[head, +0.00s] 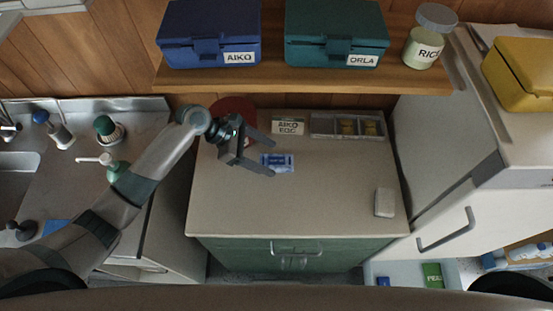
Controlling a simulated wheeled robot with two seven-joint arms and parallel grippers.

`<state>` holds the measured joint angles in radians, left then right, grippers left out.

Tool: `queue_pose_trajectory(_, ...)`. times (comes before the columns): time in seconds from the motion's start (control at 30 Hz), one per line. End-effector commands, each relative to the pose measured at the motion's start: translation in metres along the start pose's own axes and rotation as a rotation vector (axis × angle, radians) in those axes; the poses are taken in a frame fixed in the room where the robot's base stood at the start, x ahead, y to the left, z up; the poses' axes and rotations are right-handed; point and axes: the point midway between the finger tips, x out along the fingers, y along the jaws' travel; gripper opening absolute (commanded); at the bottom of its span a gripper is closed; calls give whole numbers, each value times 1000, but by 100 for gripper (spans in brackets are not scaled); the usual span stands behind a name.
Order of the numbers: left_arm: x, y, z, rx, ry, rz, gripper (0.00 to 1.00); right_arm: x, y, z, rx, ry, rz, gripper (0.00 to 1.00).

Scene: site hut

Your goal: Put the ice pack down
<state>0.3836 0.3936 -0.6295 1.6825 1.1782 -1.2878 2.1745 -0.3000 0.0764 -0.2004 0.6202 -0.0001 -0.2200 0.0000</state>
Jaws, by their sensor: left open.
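The ice pack appears to be a small blue and white packet (284,167) on the beige cabinet top (315,210), left of its middle. My left gripper (275,160) reaches in from the left, with its two dark fingers spread open. In the picture the packet shows between and just beyond the fingertips. I cannot tell whether either finger touches it. My right gripper is not in view.
Behind are an AIKO EGG card (288,125), a divided tray (320,126) and a red round thing (232,108). A white block (384,203) lies front right. A shelf (290,80) overhangs the back. The top's front middle is clear.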

Motion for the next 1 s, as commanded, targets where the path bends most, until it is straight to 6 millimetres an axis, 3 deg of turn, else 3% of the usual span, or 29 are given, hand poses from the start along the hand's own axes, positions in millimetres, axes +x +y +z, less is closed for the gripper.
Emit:
queue_pose_trajectory(0.23,22,0,0,-1,0,1,67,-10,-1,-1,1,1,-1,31)
queue_pose_trajectory(0.7,23,0,-1,0,1,1,67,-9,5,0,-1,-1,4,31)
queue_pose_trajectory(0.77,23,0,-1,0,1,1,55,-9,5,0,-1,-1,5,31)
queue_pose_trajectory(0.9,23,0,-1,0,1,1,22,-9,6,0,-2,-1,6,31)
queue_pose_trajectory(1.0,22,0,0,0,0,1,16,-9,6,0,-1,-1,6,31)
